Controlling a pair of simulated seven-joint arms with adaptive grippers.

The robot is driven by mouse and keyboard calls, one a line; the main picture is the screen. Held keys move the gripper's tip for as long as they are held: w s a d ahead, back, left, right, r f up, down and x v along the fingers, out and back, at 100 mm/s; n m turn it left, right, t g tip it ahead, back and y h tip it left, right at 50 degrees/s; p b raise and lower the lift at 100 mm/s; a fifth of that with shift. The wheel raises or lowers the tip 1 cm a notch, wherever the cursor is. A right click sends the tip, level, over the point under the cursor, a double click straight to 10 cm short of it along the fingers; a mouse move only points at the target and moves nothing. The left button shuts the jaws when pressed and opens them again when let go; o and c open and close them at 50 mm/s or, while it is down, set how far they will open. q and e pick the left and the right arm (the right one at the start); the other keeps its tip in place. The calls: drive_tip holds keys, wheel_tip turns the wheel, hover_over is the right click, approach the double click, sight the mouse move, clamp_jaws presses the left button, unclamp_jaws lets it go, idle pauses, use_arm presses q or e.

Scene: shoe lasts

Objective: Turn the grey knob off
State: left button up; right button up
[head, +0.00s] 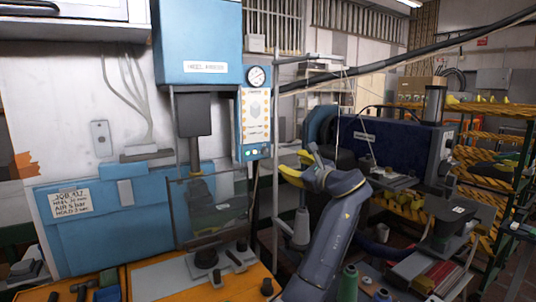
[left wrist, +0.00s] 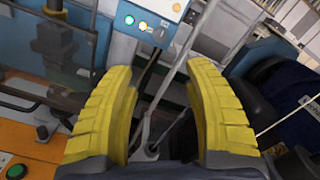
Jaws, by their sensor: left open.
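My left gripper (head: 291,170) has yellow fingers and is in front of the press, right of its blue control panel (head: 252,135). In the left wrist view, the left gripper (left wrist: 168,110) is open, with nothing between its ribbed yellow fingers. The same panel (left wrist: 152,12) shows beyond the fingertips, at the top. My right gripper is not in view.
The blue press (head: 197,45) stands left of the gripper, with a clear guard (head: 205,215) in front. A pressure gauge (head: 256,77) sits above the panel. A dark blue machine (head: 385,145) is to the right. A black cable (head: 400,62) crosses above.

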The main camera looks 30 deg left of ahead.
sight(267, 152)
use_arm(q)
drive_tip(key=x, duration=1.6)
drive_tip(key=shift+w+a, duration=0.15)
drive_tip(key=shift+a, duration=0.2)
drive_tip(key=shift+c, duration=0.3)
clamp_jaws()
